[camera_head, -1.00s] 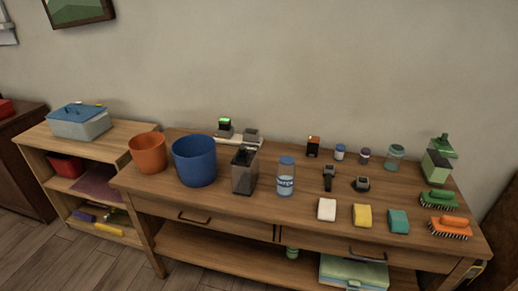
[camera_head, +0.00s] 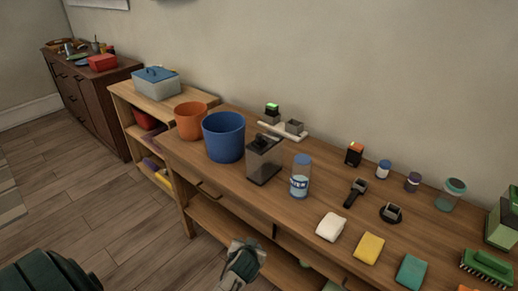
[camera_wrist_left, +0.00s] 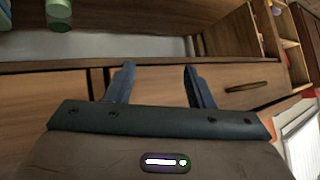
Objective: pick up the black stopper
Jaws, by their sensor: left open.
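A small black piece with a round base and a grey square top (camera_head: 391,213) stands on the wooden table's right half. It may be the black stopper, though I cannot tell for sure. A black upright-handled piece (camera_head: 355,193) lies just left of it. My left gripper (camera_head: 243,260) is low in front of the table's front edge, well left of and below both pieces. In the left wrist view its two fingers (camera_wrist_left: 156,84) are apart with nothing between them, facing the drawer fronts. My right gripper is not in view.
A blue bucket (camera_head: 223,138), a grey bin (camera_head: 264,160) and a clear blue-capped bottle (camera_head: 301,178) stand left of the black pieces. White (camera_head: 331,227), yellow (camera_head: 369,248) and teal (camera_head: 411,271) blocks lie along the front edge. Small jars stand behind.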

